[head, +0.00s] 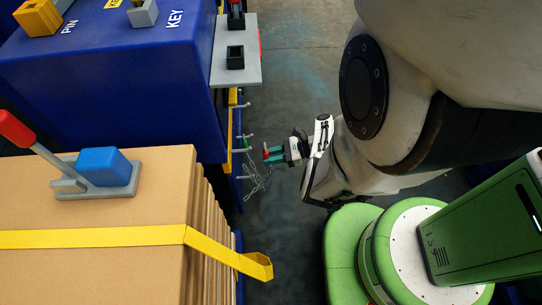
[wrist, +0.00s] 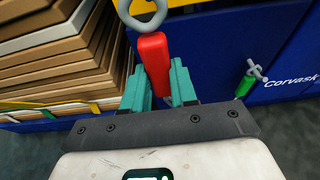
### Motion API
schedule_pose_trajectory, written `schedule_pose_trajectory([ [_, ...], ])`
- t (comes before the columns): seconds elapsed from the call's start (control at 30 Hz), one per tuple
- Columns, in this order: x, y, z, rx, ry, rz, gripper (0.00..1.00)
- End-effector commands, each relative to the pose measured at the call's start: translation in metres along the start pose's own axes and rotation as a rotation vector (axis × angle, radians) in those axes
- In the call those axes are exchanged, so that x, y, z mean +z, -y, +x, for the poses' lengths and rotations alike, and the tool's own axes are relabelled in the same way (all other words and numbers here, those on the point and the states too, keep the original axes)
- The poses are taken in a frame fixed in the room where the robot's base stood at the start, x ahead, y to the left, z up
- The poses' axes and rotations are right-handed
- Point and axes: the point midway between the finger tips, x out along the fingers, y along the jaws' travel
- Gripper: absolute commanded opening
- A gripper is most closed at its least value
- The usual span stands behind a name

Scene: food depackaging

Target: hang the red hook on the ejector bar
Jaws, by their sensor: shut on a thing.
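The red hook has a red handle (wrist: 154,58) and a grey curved end (wrist: 160,22) above it in the wrist view. My gripper (wrist: 158,84), with teal fingers, is shut on the red handle and holds it roughly upright. In the head view my gripper (head: 272,154) is in the gap right of the blue machine, with a small part of the red hook (head: 265,150) showing at its tip. Short grey bars (head: 243,106) stick out of the machine's side, left of and apart from my gripper. I cannot tell which is the ejector bar.
A green-handled hook (wrist: 244,86) hangs on the blue machine (wrist: 205,55). A thin chain or wire (head: 254,180) dangles below the bars. Stacked cardboard (head: 130,200) with a yellow strap (head: 90,237) stands at lower left. A grey shelf (head: 245,65) juts out. The floor (head: 300,85) is clear.

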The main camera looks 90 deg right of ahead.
Motion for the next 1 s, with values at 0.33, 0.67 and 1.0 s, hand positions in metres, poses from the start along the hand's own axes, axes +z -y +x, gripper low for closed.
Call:
schedule_pose_trajectory([
  [0.33,0.0,0.001,-0.003,0.0,0.001,-0.001,0.0],
  [0.67,0.002,0.001,0.003,0.001,0.001,-0.001,0.0],
  [1.0,0.006,0.001,0.015,0.001,0.0,0.0,0.0],
])
